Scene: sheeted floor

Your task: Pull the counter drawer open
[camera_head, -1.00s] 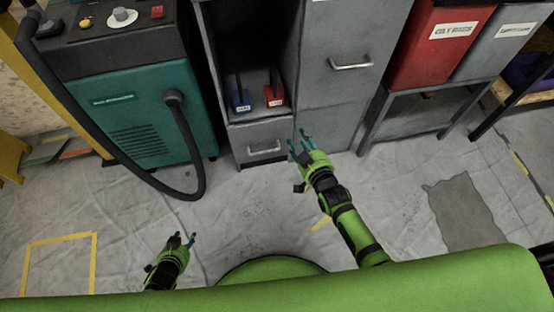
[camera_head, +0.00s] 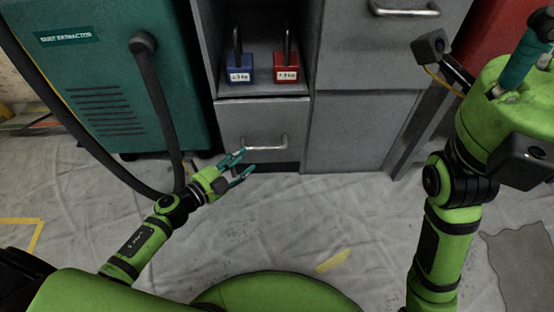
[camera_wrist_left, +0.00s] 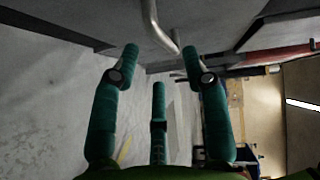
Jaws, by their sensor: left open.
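The grey counter drawer (camera_head: 236,121) sits low in the cabinet, beneath the open shelf, and looks shut. Its silver bar handle (camera_head: 263,142) is on the drawer front. My left gripper (camera_head: 244,161) is open and empty just in front of the handle, at its lower left. In the left wrist view the handle (camera_wrist_left: 154,25) lies just past the teal fingertips, in line with the gap between them; contact cannot be told. My right gripper (camera_head: 524,62) is raised at the far right, close to the camera; its fingers are partly cut off by the frame.
A blue padlock-shaped weight (camera_head: 239,68) and a red one (camera_head: 286,68) stand on the shelf above the drawer. A teal dust extractor (camera_head: 98,90) with a dark hose (camera_head: 158,110) stands left, the hose close to my left arm. The sheeted floor (camera_head: 300,225) in front is clear.

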